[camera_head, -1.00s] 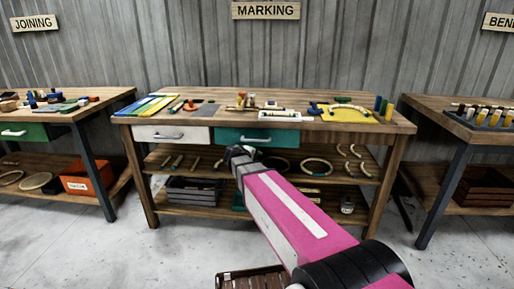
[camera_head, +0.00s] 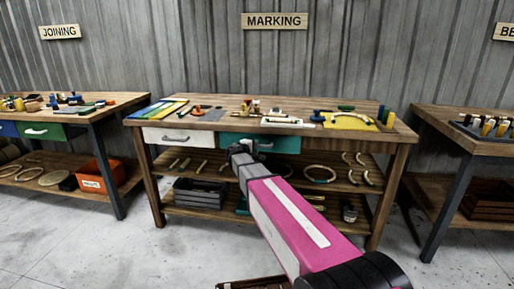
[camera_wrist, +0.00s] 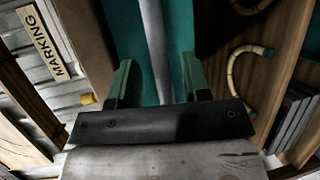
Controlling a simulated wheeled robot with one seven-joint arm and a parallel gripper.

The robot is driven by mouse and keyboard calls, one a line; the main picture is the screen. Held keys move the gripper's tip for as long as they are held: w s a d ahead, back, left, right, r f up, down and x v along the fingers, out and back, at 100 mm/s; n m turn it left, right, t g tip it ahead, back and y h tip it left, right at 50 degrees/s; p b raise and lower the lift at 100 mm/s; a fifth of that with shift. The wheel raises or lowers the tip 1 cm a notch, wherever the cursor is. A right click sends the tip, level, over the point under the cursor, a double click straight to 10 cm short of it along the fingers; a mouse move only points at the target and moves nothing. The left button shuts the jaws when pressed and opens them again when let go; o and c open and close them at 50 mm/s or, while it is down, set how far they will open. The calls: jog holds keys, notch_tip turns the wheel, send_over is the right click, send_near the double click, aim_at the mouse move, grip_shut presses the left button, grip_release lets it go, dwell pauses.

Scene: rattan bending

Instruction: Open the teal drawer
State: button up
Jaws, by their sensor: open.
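The teal drawer (camera_head: 284,143) sits under the top of the middle table, below the MARKING sign, and looks shut. Its pale bar handle (camera_wrist: 155,50) runs between my two fingers in the wrist view, with the teal front (camera_wrist: 126,30) behind it. My gripper (camera_wrist: 157,80) is open, one finger on each side of the handle line. I cannot tell whether the fingertips touch the drawer front. In the head view my gripper (camera_head: 240,150) is at the left part of the drawer and hides part of the handle.
A white drawer (camera_head: 178,137) is just left of the teal one. The tabletop (camera_head: 230,122) above carries several tools and mats. A lower shelf (camera_head: 290,178) holds rattan rings and curved pieces. A side table (camera_head: 470,140) stands at the right. The floor in front is clear.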

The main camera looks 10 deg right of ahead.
jog(key=shift+x, duration=1.35)
jog(key=shift+c, duration=0.3)
